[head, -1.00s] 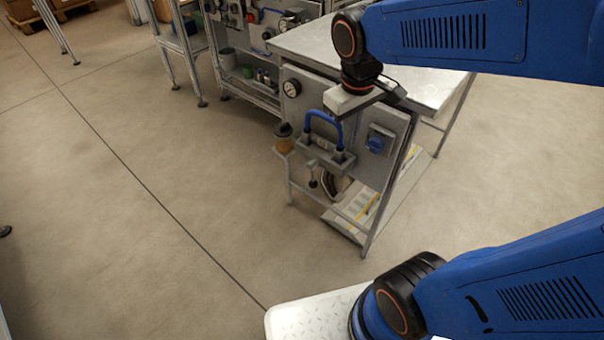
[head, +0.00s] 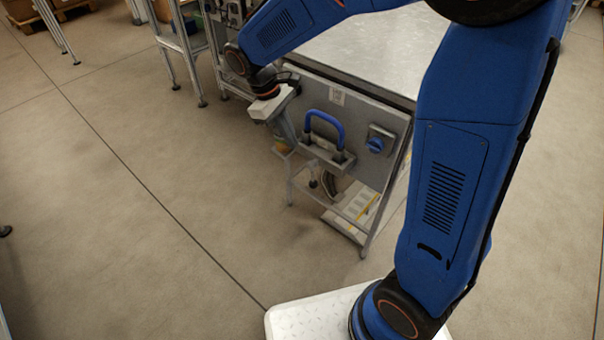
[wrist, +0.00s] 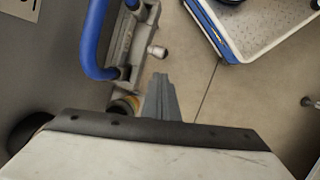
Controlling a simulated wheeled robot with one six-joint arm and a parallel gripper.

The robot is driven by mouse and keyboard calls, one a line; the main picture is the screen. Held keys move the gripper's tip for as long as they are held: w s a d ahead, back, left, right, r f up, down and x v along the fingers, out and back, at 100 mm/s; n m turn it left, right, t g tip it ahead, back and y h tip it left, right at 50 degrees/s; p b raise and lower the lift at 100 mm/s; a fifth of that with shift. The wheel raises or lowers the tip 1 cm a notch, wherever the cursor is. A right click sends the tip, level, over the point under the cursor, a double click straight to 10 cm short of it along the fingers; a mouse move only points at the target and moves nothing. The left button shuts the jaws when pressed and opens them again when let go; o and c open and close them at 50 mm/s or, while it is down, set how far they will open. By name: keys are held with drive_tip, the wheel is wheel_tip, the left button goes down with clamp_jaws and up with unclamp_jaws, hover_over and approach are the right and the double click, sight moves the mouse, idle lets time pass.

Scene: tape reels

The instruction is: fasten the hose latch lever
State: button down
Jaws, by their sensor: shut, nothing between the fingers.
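A blue U-shaped bar (head: 325,125), the likely latch lever, stands upright from a grey bracket (head: 322,155) on the front panel of a metal bench. The wrist view shows the bar (wrist: 90,42) at the upper left and the bracket (wrist: 126,45) beside it, with a pale round knob (wrist: 157,51) sticking out. My gripper (head: 286,138) is left of the bar, in front of the panel and apart from the bar. Its fingers in the wrist view (wrist: 161,88) are shut and empty. Whether the latch is fastened I cannot tell.
A blue rotary knob (head: 376,145) sits on the panel (head: 366,115) right of the bar. The bench top (head: 365,50) is bare where visible. Open floor (head: 150,220) lies to the left.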

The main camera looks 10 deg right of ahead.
sight(313, 177)
drive_tip(key=shift+n+h, duration=0.4)
drive_tip(key=shift+n, duration=0.2)
drive_tip(key=a+f, duration=0.1)
drive_tip(key=w+a+f, duration=0.2)
drive_tip(key=a, duration=0.1)
drive_tip(key=shift+f, duration=0.3)
drive_tip(key=shift+d, duration=0.1)
drive_tip(key=s+d+r+x, duration=0.1)
drive_tip(key=s+d+x, duration=0.1)
drive_tip(key=x, duration=1)
drive_tip(key=shift+d+f, duration=0.15)
drive_tip(key=shift+f, duration=0.15)
drive_tip(key=shift+s+g, duration=0.15)
drive_tip(key=shift+g, duration=0.15)
